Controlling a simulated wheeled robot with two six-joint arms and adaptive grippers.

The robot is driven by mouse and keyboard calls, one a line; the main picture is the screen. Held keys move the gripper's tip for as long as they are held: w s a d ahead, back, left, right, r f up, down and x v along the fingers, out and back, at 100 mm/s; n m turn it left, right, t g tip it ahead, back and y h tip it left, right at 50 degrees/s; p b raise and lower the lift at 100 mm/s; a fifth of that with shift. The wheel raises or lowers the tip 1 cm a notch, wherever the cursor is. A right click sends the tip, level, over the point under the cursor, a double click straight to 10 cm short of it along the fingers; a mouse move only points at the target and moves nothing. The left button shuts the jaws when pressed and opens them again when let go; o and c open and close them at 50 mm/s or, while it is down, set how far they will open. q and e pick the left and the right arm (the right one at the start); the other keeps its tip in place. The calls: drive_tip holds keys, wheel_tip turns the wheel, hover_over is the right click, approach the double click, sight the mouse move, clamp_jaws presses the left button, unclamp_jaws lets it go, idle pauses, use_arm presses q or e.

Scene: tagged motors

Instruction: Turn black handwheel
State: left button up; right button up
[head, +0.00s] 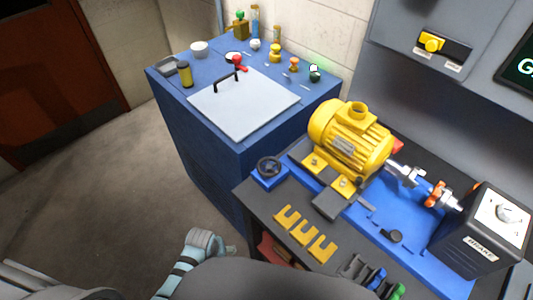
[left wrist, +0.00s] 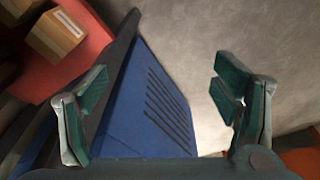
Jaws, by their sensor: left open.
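The black handwheel (head: 269,166) sits on a small blue block at the left end of the dark workbench, beside the yellow motor. Nothing touches it. My left arm shows low in the head view, left of the bench's front edge, and its gripper cannot be made out there. In the left wrist view my left gripper (left wrist: 160,103) is open and empty, its green-padded fingers wide apart. The handwheel is not in the left wrist view. My right gripper is not in view.
The yellow motor (head: 347,139) is coupled by a shaft to the brake box (head: 485,230). Yellow slotted shims (head: 306,233) lie on the bench front. A blue cabinet (head: 205,150) stands behind left; its vented side (left wrist: 160,105) shows between my fingers. Boxes (left wrist: 55,32) sit on a red shelf.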

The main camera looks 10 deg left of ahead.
use_arm(q)
drive_tip(key=w+d+r+n+p, duration=0.15)
drive_tip(key=w+r, duration=0.25)
drive_tip(key=r, duration=0.6)
drive_tip(key=w+d+r+n+p, duration=0.1)
drive_tip(key=w+r+n, duration=0.3)
drive_tip(key=r, duration=0.6)
wheel_tip(320, 180, up, 18)
drive_tip(key=n+g, duration=0.2)
drive_tip(key=n, duration=0.8)
hover_over(269, 165)
drive_tip(key=shift+h, duration=0.3)
wheel_tip(269, 165, down, 14)
drive_tip(key=shift+f+b, duration=0.15)
drive_tip(key=shift+b, duration=0.95)
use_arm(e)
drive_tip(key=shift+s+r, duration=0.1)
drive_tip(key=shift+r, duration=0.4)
use_arm(q)
drive_tip(key=shift+c, duration=0.2)
drive_tip(key=c, duration=1.1)
drive_tip(key=shift+m, duration=0.45)
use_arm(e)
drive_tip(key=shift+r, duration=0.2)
